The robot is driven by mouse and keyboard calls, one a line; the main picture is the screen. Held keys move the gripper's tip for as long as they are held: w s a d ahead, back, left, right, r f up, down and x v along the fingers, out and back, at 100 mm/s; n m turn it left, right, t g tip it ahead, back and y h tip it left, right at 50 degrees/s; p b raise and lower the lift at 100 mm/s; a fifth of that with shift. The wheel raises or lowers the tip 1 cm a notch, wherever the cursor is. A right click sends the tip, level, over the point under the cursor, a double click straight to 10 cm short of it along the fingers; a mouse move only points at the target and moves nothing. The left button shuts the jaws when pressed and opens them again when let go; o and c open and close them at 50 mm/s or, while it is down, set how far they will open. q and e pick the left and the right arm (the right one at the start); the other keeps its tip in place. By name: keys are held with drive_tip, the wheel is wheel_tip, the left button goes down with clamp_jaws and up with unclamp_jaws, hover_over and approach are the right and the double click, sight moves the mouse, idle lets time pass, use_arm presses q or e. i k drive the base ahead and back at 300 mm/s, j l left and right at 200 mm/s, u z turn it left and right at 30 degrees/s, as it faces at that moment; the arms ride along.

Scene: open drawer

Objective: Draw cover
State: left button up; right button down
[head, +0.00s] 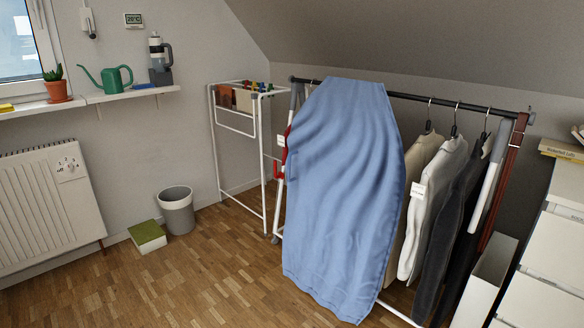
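A blue cloth cover (340,190) hangs over the left part of a clothes rack, draped from the dark top rail (455,102) nearly to the floor. It hides the left part of the rack and whatever is behind it. To its right, several garments hang uncovered: a beige one (424,165), a light grey one (438,195) with a white tag, and dark ones (450,230). A small bit of red shows at the cover's left edge. I cannot make out either of my grippers in the head view.
A white drying rack (262,165) with small items stands left of the cover. A grey bin (177,212) and a green-topped box (147,236) are on the wooden floor. White drawers (545,260) stand at right. The floor at front left is clear.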

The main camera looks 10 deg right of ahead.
sight(345, 168)
drive_tip(key=i+j, duration=0.3)
drive_tip(key=j, duration=0.15)
drive_tip(key=i+j, duration=0.35)
drive_tip(key=j, duration=0.15)
drive_tip(key=i+j, duration=0.3)
drive_tip(key=j, duration=0.15)
drive_tip(key=i+j, duration=0.3)
drive_tip(key=j, duration=0.2)
drive_tip(key=i+z, duration=0.05)
